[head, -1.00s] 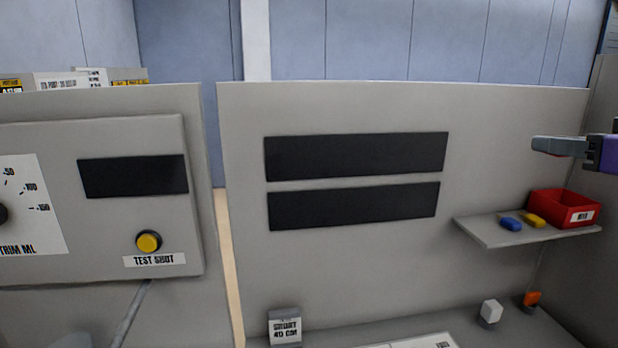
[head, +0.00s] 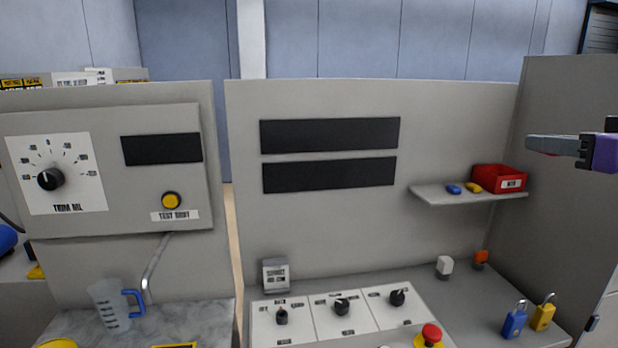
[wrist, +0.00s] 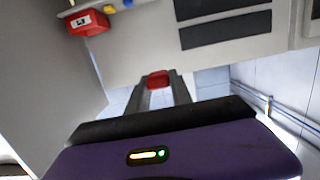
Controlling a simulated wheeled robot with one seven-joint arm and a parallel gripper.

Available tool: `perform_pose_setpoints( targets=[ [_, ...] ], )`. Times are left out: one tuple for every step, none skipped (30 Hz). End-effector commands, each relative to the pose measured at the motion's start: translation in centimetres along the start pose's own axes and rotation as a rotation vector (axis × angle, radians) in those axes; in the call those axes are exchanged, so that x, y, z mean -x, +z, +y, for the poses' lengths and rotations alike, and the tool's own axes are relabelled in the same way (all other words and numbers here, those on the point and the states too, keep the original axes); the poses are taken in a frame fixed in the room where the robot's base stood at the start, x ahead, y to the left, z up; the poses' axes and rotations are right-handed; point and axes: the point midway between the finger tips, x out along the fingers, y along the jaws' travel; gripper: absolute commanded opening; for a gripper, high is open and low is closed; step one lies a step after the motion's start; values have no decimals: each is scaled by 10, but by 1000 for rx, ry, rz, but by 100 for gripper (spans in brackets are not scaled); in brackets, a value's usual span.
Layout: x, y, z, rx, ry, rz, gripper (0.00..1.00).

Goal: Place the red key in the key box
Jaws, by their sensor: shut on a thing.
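The red key (wrist: 158,80) is between the two fingertips of my gripper (wrist: 157,82) in the wrist view. My gripper is shut on it. In the head view my gripper (head: 532,145) is at the right edge, pointing left, and I cannot make out the key there. The key box is a small open red bin (head: 498,180) with a white label, standing on the wall shelf (head: 440,194). In the head picture it is below and left of my gripper. It also shows at the upper left of the wrist view (wrist: 88,24). The gripper is apart from it.
A blue key (head: 453,189) and a yellow key (head: 473,188) lie on the shelf left of the bin. A tall grey side panel (head: 567,190) stands to the right. Below are a knob panel (head: 300,328), a blue padlock (head: 514,322) and a yellow padlock (head: 543,314).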

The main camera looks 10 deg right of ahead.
Motion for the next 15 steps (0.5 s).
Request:
perform_pose_setpoints(
  targets=[
    [0, 0, 0, 0, 0, 0, 0],
    [0, 0, 0, 0, 0, 0, 0],
    [0, 0, 0, 0, 0, 0, 0],
    [0, 4, -2, -1, -1, -1, 0],
    [0, 6, -2, -1, -1, -1, 0],
    [0, 9, -3, -1, 0, -2, 0],
    [0, 11, -4, -1, 0, -2, 0],
    [0, 13, -5, -1, 0, -1, 0],
    [1, 16, -6, 0, 0, -1, 0],
    [1, 18, -7, -1, 0, -1, 0],
    [1, 20, -8, -1, 0, -2, 0],
    [1, 23, -9, -1, 1, -1, 0],
    [1, 25, -10, -1, 1, -1, 0],
    [2, 27, -11, 0, 1, -1, 0],
    [2, 30, -13, 0, 1, -1, 0]
  ],
)
